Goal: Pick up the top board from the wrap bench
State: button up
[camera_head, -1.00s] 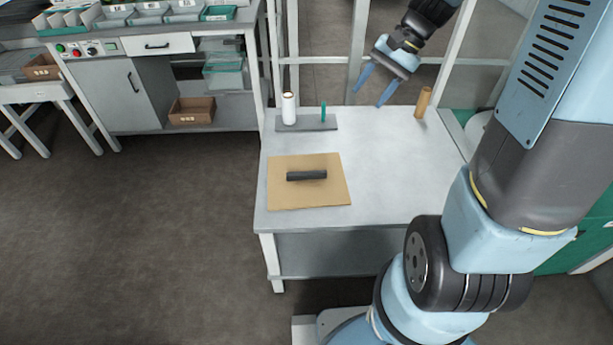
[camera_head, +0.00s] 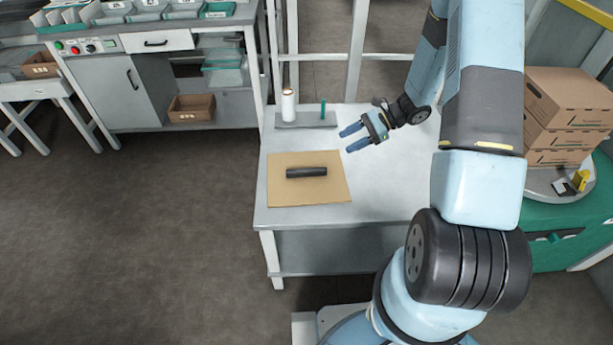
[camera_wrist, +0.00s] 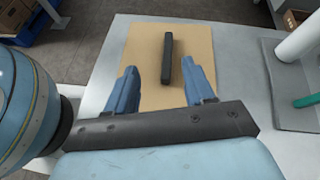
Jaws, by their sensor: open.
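The tan board (camera_head: 283,193) lies flat near the left front of the light grey wrap bench (camera_head: 381,195). A black bar-shaped handle (camera_head: 306,171) sits across its middle. I cannot tell from these views whether another board lies beneath it. My gripper (camera_head: 345,140) is open and empty, to the right of the board's far edge and above the bench. In the wrist view my two blue fingers (camera_wrist: 155,85) are spread, with the board (camera_wrist: 192,42) and its handle (camera_wrist: 168,52) beyond them. The handle appears ahead of the gap between the fingers, apart from them.
A grey holder (camera_head: 308,121) with a white roll (camera_head: 288,104) and a green upright piece (camera_head: 322,109) stands behind the board. Stacked cardboard boxes (camera_head: 566,115) are at the right. The bench right of the board is mostly clear.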

aim_at(314, 169)
notch_tip(314, 169, down, 8)
jog(key=m+t+y, duration=0.1)
jog(key=m, duration=0.2)
jog(key=shift+w+d, duration=0.1)
jog(key=shift+d, duration=0.05)
jog(key=x, duration=1.3)
jog(key=shift+w+a+f, duration=0.15)
jog(key=shift+a, duration=0.2)
jog(key=shift+c, duration=0.3)
grip_shut()
